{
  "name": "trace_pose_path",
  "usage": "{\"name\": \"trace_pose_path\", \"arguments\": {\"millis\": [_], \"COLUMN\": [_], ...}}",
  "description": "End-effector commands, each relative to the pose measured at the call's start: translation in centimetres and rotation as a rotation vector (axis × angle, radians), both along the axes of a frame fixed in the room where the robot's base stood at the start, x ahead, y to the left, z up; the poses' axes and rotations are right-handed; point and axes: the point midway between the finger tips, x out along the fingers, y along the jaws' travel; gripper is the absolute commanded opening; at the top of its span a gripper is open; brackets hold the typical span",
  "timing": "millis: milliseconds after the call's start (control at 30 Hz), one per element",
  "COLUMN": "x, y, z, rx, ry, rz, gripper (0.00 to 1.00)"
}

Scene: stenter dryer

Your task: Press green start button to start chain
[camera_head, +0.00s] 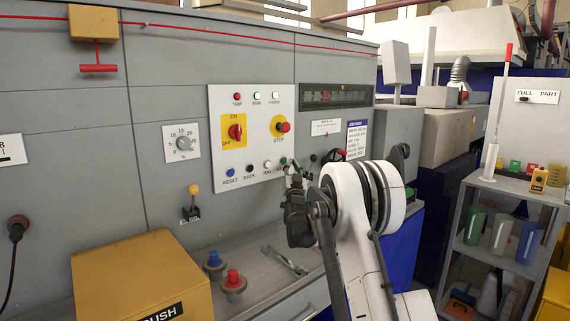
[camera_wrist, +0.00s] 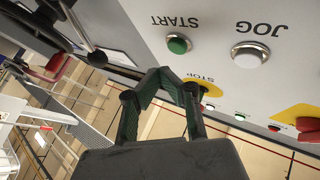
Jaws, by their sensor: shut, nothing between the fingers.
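The green START button (camera_wrist: 179,44) shows clearly in the wrist view, upside down, next to the white JOG button (camera_wrist: 250,55). It sits on the light control panel (camera_head: 250,105). My gripper (camera_head: 293,172) is at the panel's lower right corner in the head view, where it partly covers the START area. In the wrist view my gripper (camera_wrist: 165,76) is shut and empty, its fingertips beside the START button's image. I cannot tell whether the tips touch the panel; the button's face is uncovered in the wrist view.
A red STOP knob (camera_head: 283,127) on yellow and a red rotary switch (camera_head: 235,132) are on the same panel. Black levers with a red handle (camera_head: 339,154) stand to its right. A yellow box (camera_head: 140,275) and a loose wrench (camera_head: 284,260) are below.

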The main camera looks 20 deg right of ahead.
Motion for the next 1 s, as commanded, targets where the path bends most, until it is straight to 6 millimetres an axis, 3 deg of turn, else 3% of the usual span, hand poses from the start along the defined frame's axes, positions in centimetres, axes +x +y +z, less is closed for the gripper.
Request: {"name": "trace_pose_path", "arguments": {"millis": [433, 1000], "x": [-3.5, -3.7], "y": [-1.0, -1.1], "z": [0.0, 0.0], "rx": [0.000, -0.001], "ry": [0.000, 0.000], "rz": [0.000, 0.001], "gripper": [0.00, 0.00]}}
